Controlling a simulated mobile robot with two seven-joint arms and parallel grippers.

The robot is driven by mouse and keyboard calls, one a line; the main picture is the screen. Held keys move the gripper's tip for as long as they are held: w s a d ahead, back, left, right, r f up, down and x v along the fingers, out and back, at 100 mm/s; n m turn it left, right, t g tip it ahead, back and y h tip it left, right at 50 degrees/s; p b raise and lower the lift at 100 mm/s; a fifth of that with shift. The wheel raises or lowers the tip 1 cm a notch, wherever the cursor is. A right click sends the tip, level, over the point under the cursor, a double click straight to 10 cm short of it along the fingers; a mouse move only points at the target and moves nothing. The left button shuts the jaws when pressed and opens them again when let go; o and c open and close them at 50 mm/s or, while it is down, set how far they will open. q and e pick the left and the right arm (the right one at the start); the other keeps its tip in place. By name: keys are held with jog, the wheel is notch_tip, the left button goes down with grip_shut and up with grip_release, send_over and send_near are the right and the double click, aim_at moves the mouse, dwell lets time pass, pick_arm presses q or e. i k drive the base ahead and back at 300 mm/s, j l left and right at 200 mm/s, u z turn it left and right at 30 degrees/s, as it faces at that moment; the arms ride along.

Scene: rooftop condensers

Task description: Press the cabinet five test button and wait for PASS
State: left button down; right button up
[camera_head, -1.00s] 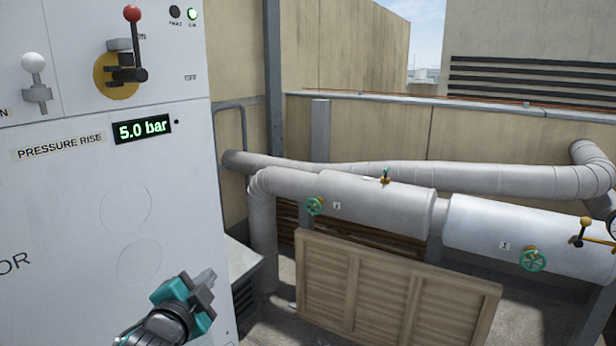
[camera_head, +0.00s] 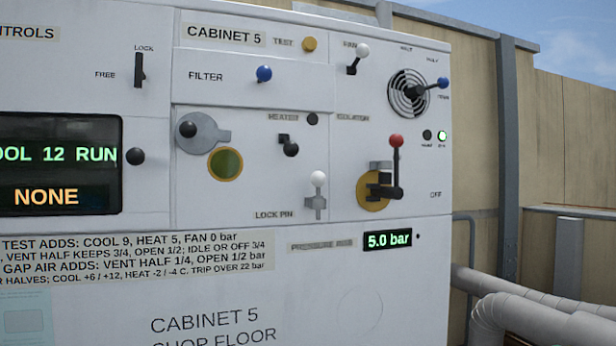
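The cabinet five panel (camera_head: 400,290) fills most of the head view and carries the label CABINET 5 (camera_head: 222,34). The TEST button (camera_head: 309,44) is a small yellow-orange knob at the top, right of the word TEST. A black display (camera_head: 58,165) at the left edge reads "...OOL 12 RUN" and "NONE", partly cut off. The PRESSURE RISE readout (camera_head: 388,239) shows 5.0 bar. No PASS text shows. Of two indicator lamps at the right, one (camera_head: 442,136) glows green and the other is dark. Neither gripper is in view.
Controls stick out of the panel: a blue FILTER knob (camera_head: 264,73), a white-knobbed lever (camera_head: 360,52), a blue-knobbed lever (camera_head: 440,84) by a round vent, a red-knobbed isolator lever (camera_head: 396,143) and a white lock pin (camera_head: 318,180). Grey pipes (camera_head: 540,320) run at lower right.

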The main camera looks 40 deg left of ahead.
aim_at(309, 44)
jog(key=u, duration=1.75)
